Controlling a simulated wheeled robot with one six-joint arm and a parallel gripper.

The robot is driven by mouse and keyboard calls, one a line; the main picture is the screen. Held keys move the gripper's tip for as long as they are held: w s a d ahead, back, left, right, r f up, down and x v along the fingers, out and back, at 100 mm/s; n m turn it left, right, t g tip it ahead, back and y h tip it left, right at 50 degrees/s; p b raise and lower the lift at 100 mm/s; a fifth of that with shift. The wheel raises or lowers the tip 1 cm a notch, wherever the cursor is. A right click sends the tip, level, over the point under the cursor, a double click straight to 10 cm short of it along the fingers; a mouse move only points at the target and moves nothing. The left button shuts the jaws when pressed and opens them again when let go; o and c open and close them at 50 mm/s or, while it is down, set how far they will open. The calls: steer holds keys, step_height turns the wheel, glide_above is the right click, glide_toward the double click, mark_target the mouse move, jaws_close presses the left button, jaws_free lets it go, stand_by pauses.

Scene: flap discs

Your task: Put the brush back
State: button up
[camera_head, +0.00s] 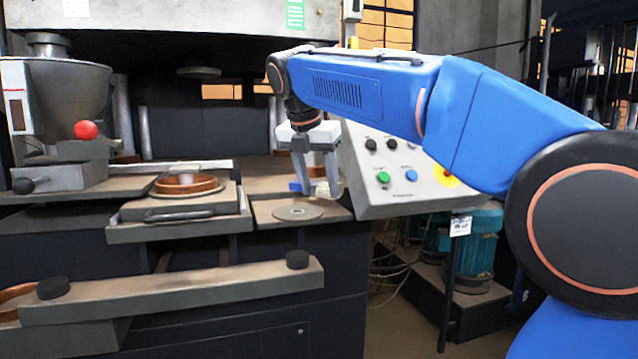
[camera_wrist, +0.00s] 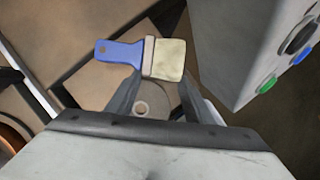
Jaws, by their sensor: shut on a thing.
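The brush has a blue handle (camera_wrist: 122,53) and a cream bristle head (camera_wrist: 170,60). In the wrist view its handle points left and its bristles right. My gripper (camera_wrist: 160,78) is shut on the brush near the bristle end. In the head view my gripper (camera_head: 320,190) points down over the brown ledge, and the blue handle (camera_head: 296,187) shows to the left of the fingers. The brush appears just above the ledge; whether it touches is unclear. A flat grey disc with a centre hole (camera_head: 297,213) lies on the ledge in front of and below it.
A slanted control panel (camera_head: 400,170) with buttons stands close to the right of my gripper. A round mould with a brown ring (camera_head: 185,186) is to the left. A hopper with a red knob (camera_head: 86,130) stands far left. A long bar (camera_head: 175,290) crosses the front.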

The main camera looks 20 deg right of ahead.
steer(key=shift+f, duration=0.4)
steer(key=o, duration=1.1)
steer(key=shift+c, duration=0.2)
steer(key=shift+r, duration=0.15)
steer(key=shift+r, duration=0.25)
steer(key=v, duration=1.2)
steer(key=shift+r, duration=0.25)
steer(key=shift+d+f, duration=0.1)
